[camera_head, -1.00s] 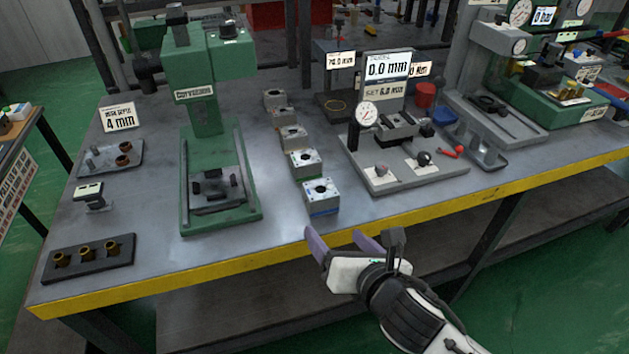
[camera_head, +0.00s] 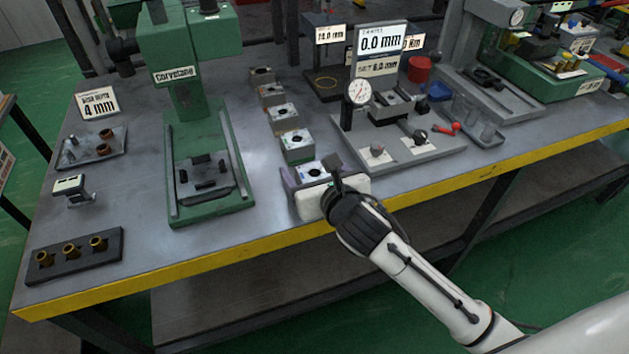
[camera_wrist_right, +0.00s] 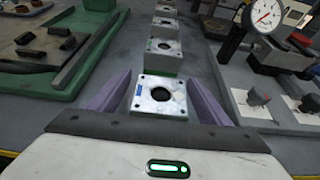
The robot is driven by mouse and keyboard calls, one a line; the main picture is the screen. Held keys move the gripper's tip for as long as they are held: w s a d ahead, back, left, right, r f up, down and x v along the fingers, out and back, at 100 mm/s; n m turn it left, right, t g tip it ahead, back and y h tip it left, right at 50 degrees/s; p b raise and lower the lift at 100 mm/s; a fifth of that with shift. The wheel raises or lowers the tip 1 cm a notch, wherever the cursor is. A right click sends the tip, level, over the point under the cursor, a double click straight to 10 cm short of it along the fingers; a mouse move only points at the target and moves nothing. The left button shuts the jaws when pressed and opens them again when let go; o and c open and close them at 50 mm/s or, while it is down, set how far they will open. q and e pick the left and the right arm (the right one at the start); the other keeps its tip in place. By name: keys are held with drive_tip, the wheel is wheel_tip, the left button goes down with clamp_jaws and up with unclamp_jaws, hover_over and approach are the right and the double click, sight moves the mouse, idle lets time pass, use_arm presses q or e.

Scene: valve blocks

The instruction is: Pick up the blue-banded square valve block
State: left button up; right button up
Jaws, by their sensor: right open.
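The blue-banded square valve block (camera_head: 311,172) is the nearest in a row of grey blocks on the bench. Its top has a round dark hole and corner holes; a blue mark shows on its top in the right wrist view (camera_wrist_right: 147,103). My right gripper (camera_head: 309,166) is open, its purple fingers on either side of this block. In the wrist view the fingers (camera_wrist_right: 160,82) flank the block, with a gap visible near their tips. The block's near side is hidden behind my gripper. My left gripper is not in view.
A block with a green band (camera_head: 297,147) stands just behind, with several more beyond. A green press (camera_head: 205,160) is to the left. A gauge fixture (camera_head: 400,150) is to the right. The yellow bench edge (camera_head: 240,246) runs below my right gripper.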

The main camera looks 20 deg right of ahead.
drive_tip(key=shift+w+f, duration=0.3)
drive_tip(key=shift+w, duration=0.3)
drive_tip(key=c, duration=1.3)
drive_tip(key=shift+r, duration=0.15)
drive_tip(key=shift+c, duration=0.9)
